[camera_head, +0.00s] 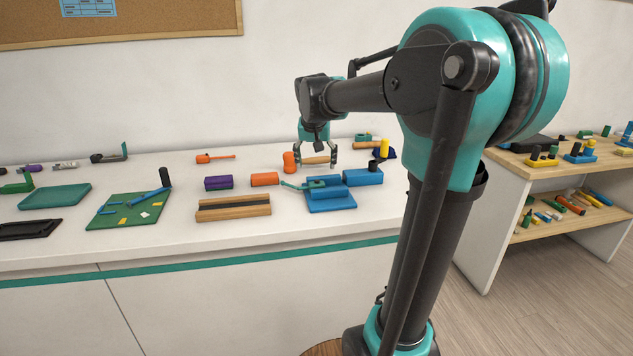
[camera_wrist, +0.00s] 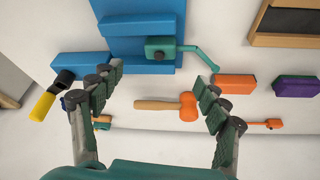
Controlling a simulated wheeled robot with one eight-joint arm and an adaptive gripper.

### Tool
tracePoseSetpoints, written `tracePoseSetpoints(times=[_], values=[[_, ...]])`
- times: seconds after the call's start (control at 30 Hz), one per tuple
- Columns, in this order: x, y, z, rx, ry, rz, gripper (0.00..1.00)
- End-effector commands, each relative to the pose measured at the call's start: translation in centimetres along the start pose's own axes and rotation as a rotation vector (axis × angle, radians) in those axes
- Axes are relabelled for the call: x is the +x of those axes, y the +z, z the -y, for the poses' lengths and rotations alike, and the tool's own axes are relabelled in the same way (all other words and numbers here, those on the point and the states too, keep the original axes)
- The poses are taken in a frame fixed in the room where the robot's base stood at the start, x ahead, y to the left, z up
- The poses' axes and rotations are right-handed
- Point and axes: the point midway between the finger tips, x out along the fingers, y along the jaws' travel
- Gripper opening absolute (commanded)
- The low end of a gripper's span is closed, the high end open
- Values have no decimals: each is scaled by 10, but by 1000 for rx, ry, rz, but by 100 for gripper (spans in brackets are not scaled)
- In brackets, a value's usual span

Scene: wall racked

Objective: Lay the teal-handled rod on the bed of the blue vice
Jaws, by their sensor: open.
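The blue vice (camera_head: 331,200) stands near the counter's front edge; its blue body fills the top of the wrist view (camera_wrist: 135,62). A teal block with a thin bent teal bar (camera_wrist: 160,47) lies on or is part of it; I cannot tell which. It also shows in the head view (camera_head: 317,184). I cannot pick out a separate teal-handled rod with certainty. My gripper (camera_head: 318,155) is open behind the vice. An orange-headed mallet with a wooden handle (camera_wrist: 158,105) shows between its fingers (camera_wrist: 160,90), not gripped.
A blue block (camera_head: 362,178) with a black and yellow piece (camera_head: 384,148) is right of the vice. An orange block (camera_head: 264,179), a purple block (camera_head: 218,183) and a wooden grooved block (camera_head: 233,207) lie left. A green board (camera_head: 128,210) is further left. White counter shows between them.

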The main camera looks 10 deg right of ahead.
Motion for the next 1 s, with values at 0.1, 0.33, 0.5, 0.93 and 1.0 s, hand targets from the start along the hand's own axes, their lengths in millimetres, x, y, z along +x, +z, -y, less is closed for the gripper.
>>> tracePoseSetpoints(times=[0.1, 0.33, 0.5, 0.93, 1.0], values=[[22, 0, 0, 1, 0, 0, 75], [63, 0, 0, 0, 0, 0, 75], [85, 0, 0, 0, 0, 0, 75], [100, 0, 0, 0, 0, 0, 75], [100, 0, 0, 0, 0, 0, 75]])
